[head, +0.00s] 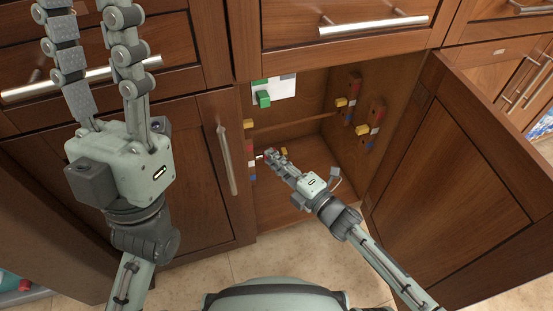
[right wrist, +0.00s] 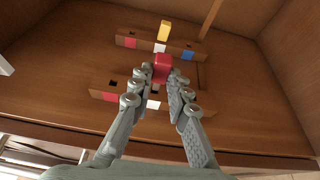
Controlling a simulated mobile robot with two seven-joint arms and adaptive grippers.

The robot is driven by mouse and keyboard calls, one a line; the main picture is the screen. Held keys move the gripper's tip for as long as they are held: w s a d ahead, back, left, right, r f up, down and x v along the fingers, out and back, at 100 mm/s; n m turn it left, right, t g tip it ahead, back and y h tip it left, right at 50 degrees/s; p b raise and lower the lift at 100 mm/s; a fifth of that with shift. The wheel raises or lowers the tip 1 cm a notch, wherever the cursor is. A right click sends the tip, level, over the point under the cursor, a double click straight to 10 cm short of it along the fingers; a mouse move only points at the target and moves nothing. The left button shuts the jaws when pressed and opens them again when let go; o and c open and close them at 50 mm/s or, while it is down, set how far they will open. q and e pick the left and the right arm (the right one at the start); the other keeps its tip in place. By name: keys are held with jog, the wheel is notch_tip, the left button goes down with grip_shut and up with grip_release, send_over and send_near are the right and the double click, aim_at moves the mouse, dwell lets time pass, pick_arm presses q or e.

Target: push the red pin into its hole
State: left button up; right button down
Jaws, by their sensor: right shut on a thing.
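The red pin (right wrist: 162,67) is between the fingertips of my right gripper (right wrist: 161,84) in the right wrist view. The gripper is shut on it. The pin shows in front of the lower wooden strip (right wrist: 104,86), which has dark holes and coloured squares. The fingers hide the middle of this strip, and I cannot tell whether the pin's far end touches a hole. In the head view my right gripper (head: 271,157) is inside the open cabinet, near its left wall. My left gripper (head: 92,45) is open and empty in front of the upper-left drawers.
A yellow pin (right wrist: 164,31) stands in the upper strip (right wrist: 124,42). More strips with yellow pins (head: 341,102) are on the cabinet's right wall. A white panel with a green block (head: 263,99) is at the back. The open door (head: 455,180) bounds the right side.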

jog(key=shift+s+a, duration=0.2)
jog(key=shift+a, duration=0.45)
jog(key=shift+s+a, duration=0.2)
jog(key=shift+a, duration=0.4)
jog(key=c, duration=1.4)
grip_release()
jog(key=shift+o, duration=0.2)
